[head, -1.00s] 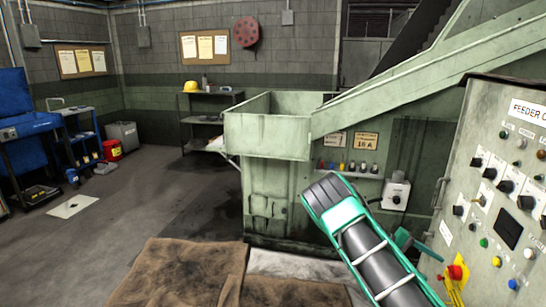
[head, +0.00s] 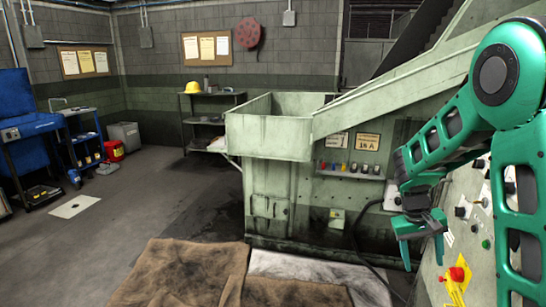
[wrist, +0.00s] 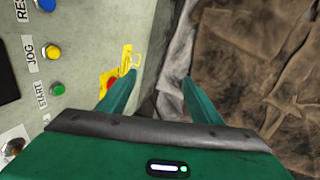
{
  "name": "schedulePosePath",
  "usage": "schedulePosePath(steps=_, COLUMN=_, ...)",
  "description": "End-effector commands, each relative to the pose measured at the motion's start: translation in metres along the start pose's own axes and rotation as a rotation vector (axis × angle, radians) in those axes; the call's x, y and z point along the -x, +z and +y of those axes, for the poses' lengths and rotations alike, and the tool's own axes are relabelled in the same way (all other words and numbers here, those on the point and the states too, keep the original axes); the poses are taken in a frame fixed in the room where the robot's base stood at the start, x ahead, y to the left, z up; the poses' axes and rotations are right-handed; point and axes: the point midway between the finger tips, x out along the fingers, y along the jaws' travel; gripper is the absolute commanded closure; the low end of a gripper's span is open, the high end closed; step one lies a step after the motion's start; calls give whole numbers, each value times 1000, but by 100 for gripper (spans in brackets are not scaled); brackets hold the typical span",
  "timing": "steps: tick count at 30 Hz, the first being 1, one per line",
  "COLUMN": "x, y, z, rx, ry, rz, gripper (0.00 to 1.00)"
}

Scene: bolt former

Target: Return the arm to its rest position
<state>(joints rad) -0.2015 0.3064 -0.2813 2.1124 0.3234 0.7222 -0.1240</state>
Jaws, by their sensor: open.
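My arm is folded up at the right of the head view, in front of the control panel (head: 455,240). My gripper (head: 424,262) hangs pointing down beside the panel's left edge. Its two fingers are apart with nothing between them. In the wrist view my gripper (wrist: 158,82) shows both green fingers spread, with the panel face (wrist: 75,100) to the left and the brown cloth (wrist: 240,60) to the right. The arm hides much of the panel in the head view.
A red emergency knob on a yellow plate (head: 457,274) sits low on the panel, close to my gripper. The green machine with its hopper (head: 268,135) stands ahead. Brown cloth (head: 185,275) lies in front of it. Open floor (head: 130,205) is at the left.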

Motion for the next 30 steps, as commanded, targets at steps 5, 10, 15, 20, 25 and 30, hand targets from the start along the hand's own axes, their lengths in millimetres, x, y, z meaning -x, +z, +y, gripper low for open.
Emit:
schedulePosePath(steps=5, x=40, y=29, z=-12, rx=12, ry=-110, rz=90, gripper=41)
schedulePosePath(steps=10, x=74, y=58, z=-25, rx=29, ry=-197, rz=177, gripper=41)
schedulePosePath(steps=15, x=104, y=90, z=-38, rx=50, ry=-268, rz=267, gripper=41)
schedulePosePath(steps=20, x=123, y=118, z=-48, rx=67, ry=-312, rz=333, gripper=41)
schedulePosePath(steps=25, x=138, y=141, z=-58, rx=84, ry=-343, rz=394, gripper=41)
schedulePosePath(steps=30, x=125, y=170, z=-28, rx=-3, ry=-331, rz=328, gripper=41)
